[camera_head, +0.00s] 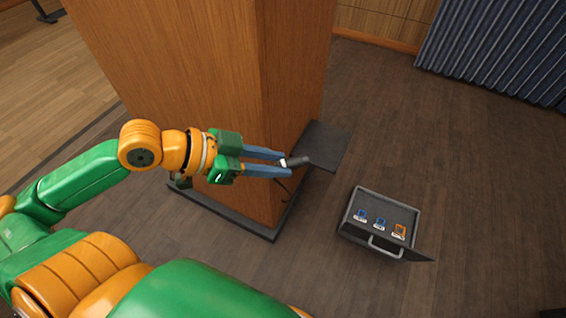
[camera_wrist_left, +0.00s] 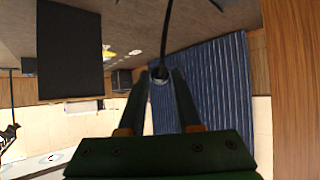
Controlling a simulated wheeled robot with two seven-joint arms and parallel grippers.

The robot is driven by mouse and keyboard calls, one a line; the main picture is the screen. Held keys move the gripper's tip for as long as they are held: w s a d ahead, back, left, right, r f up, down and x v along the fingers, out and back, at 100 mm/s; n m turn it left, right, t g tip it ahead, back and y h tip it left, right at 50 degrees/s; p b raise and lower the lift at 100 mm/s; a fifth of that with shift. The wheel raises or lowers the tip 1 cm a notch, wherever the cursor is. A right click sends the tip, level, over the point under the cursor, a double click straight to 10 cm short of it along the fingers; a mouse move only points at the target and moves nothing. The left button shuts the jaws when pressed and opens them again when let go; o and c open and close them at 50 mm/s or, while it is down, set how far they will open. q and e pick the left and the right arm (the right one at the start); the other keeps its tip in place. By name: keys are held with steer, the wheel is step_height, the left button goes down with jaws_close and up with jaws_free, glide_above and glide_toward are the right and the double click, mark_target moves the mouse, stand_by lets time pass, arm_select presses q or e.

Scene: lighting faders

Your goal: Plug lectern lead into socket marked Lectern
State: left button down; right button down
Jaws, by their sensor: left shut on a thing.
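In the left wrist view, the plug (camera_wrist_left: 160,73) sits between the fingers and the cable (camera_wrist_left: 167,30) runs up to the top edge. The open floor box (camera_head: 347,212) stands to the right of the gripper, apart from it. In it are several sockets, including blue ones (camera_head: 361,215) and an orange one (camera_head: 399,231). Their labels are too small to read.
A dark plate (camera_head: 322,143) juts from the lectern close behind the plug. A blue curtain (camera_head: 500,50) hangs at the back right. The floor around the box is clear.

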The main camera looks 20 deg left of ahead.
arm_select(q)
steer(key=shift+m+g+h, duration=0.4)
steer(key=shift+m, duration=0.2)
steer(key=s+r, duration=0.1)
steer(key=r, duration=0.1)
steer(key=s+a+r, duration=0.1)
steer(key=shift+s+a+r, duration=0.1)
steer(key=shift+s+r, duration=0.3)
